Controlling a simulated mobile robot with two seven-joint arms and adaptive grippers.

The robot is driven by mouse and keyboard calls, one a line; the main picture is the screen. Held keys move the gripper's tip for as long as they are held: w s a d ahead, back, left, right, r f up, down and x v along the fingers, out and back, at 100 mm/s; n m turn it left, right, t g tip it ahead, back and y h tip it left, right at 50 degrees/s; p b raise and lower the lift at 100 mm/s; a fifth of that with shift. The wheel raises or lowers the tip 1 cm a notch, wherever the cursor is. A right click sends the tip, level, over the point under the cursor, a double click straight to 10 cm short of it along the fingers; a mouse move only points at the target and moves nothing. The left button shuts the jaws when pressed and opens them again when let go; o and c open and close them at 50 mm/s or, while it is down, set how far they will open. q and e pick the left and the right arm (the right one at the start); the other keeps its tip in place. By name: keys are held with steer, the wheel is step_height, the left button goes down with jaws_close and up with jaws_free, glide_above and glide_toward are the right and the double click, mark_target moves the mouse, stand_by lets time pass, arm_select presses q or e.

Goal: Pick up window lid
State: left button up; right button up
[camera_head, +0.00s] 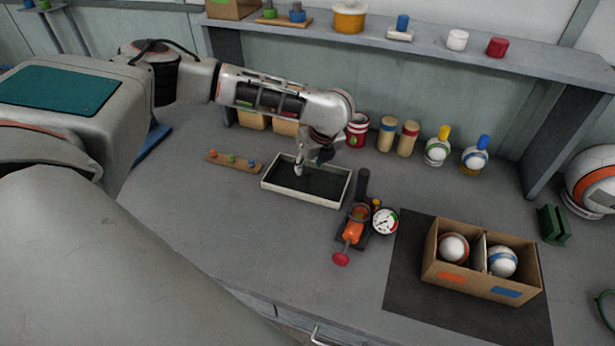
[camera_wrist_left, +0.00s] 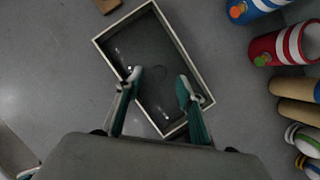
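A shallow tray (camera_head: 298,196) with a pale rim and a dark floor sits mid-table; its rim also shows in the left wrist view (camera_wrist_left: 121,23). A faint round outline on the tray floor, seen between my fingers in the left wrist view, may be the clear window lid (camera_wrist_left: 160,71); it is too faint to be sure. My left gripper (camera_head: 313,167) points down over the tray. In the left wrist view the gripper (camera_wrist_left: 158,84) has its two green-padded fingers apart with nothing held between them. My right gripper is not in view.
A press with an orange body (camera_head: 354,230) and a gauge (camera_head: 384,221) stands right of the tray. A divided cardboard box (camera_head: 470,278) holds two balls on a dark mat (camera_head: 402,290). A peg strip (camera_head: 234,162) lies left. Cans and bottles line the back.

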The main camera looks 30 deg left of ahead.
mark_target(307, 171)
arm_select(q)
steer(key=shift+x, duration=1.85)
steer(key=shift+s+d, duration=0.1)
steer(key=shift+s, duration=0.05)
jaws_close()
steer(key=shift+r, duration=0.1)
